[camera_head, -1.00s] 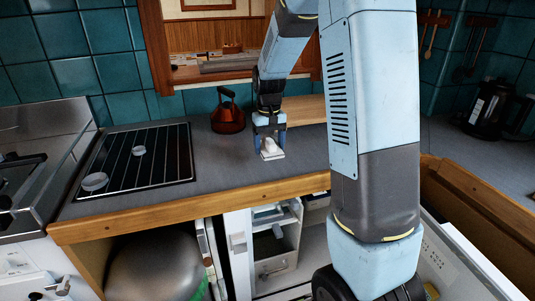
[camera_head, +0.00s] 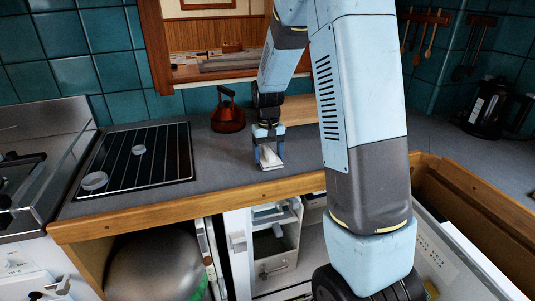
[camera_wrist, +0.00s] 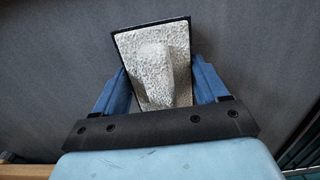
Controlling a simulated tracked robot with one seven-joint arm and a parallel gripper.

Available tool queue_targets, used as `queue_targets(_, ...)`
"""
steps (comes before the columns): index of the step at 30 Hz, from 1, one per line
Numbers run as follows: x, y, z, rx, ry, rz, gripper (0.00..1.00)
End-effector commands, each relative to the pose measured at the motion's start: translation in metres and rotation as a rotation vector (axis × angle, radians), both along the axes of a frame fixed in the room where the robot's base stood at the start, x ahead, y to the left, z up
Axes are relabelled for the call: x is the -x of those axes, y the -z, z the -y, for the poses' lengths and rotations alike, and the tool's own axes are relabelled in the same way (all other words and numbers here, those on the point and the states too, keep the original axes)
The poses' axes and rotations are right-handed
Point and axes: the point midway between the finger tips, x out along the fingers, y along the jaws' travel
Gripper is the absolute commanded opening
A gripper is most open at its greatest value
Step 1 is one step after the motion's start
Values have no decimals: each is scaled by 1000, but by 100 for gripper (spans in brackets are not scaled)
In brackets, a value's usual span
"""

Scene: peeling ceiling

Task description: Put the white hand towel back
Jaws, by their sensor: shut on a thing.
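The white hand towel (camera_head: 268,159) is a small folded pale block at the grey counter, seen near the front edge in the head view. In the wrist view the towel (camera_wrist: 155,65) has a rough texture and a raised ridge in its middle, with a dark rim along its far and left sides. My gripper (camera_head: 269,160) points down over it. In the wrist view my gripper (camera_wrist: 160,88) has one blue finger on each side of the towel and is shut on it. I cannot tell whether the towel's underside touches the counter.
A red-brown kettle (camera_head: 228,112) stands behind and left of my gripper. A black ribbed panel (camera_head: 135,158) with two small round pale things lies to the left. A wooden board (camera_head: 301,109) lies behind my arm. The grey counter (camera_head: 215,165) between panel and gripper is clear.

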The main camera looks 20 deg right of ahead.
Motion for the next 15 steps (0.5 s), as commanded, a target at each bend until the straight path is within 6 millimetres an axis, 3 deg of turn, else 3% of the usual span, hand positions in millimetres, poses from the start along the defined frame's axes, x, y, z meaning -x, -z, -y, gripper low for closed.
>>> queue_targets(6, 0, 3, 0, 0, 0, 0, 6)
queue_targets(7, 0, 3, 0, 0, 0, 0, 75)
queue_targets(15, 0, 3, -1, 0, -2, -1, 99)
